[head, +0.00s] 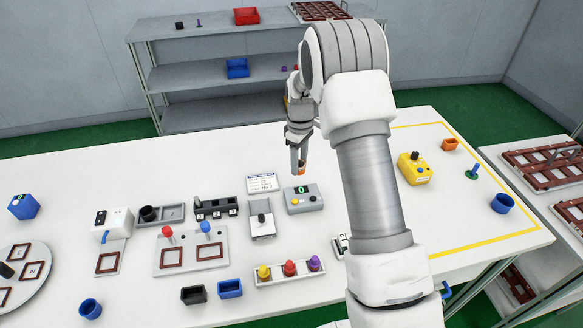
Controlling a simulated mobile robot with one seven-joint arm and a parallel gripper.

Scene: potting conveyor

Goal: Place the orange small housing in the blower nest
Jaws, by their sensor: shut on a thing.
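My gripper (299,167) is over the middle of the table, shut on a small orange piece (302,169), most likely the orange small housing. The piece is held above the table, behind the grey box with a green display. Much of it is hidden by the fingers. A white unit (112,222) with a blue nozzle stands at the left, with a brown square frame (107,263) on a light plate in front of it. This looks like the blower and its nest, and the frame looks empty. My gripper is far to its right.
Between them stand a plate with red and blue levers (190,259), grey fixtures (216,207) and the display box (304,199). A tray of coloured knobs (289,270) is in front. The table's back left is clear.

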